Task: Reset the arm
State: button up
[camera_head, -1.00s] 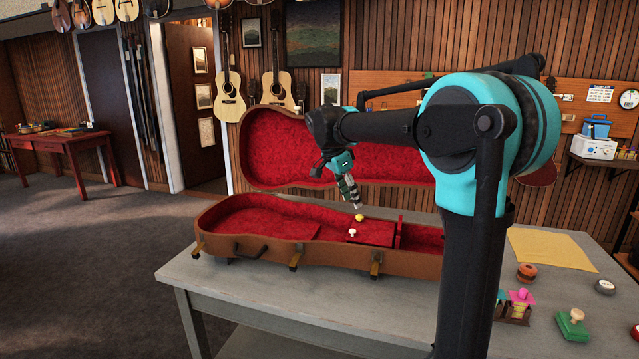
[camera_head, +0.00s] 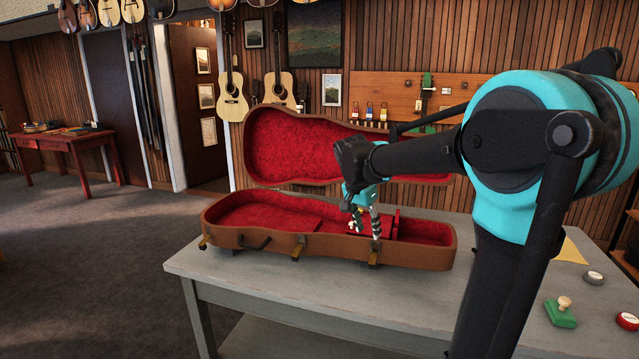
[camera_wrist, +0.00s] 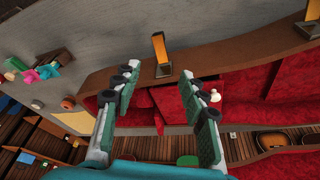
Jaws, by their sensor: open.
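My gripper (camera_head: 365,232) is open, with its two fingers apart, over the front side of the open instrument case (camera_head: 330,253). In the wrist view my gripper (camera_wrist: 158,75) shows nothing between its fingertips. The brown case wall with a brass latch (camera_wrist: 160,55) lies beyond the tips. A small white knob (camera_wrist: 215,96) sits on the red lining just right of the right fingertip, apart from it in the picture. My arm crosses the right half of the head view. The yellow knob is not visible now, perhaps hidden behind the gripper.
The case stands on a grey table (camera_head: 240,284), its lid (camera_head: 290,150) raised behind. A green stamp (camera_head: 561,313), a red-rimmed round tin (camera_head: 627,321) and a grey round tin (camera_head: 594,277) lie at the table's right. The front left tabletop is clear.

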jog(key=s+d+f+n+t+y, duration=0.1)
jog(key=s+f+n, duration=0.3)
jog(key=s+f, duration=0.5)
jog(key=s+d+f+n+y, duration=0.1)
jog(key=s+d+f+n, duration=0.3)
jog(key=s+f, duration=0.6)
jog(key=s+n, duration=0.1)
jog(key=s, duration=0.2)
jog(key=shift+d+t+y, duration=0.25)
jog(key=shift+t+y, duration=0.15)
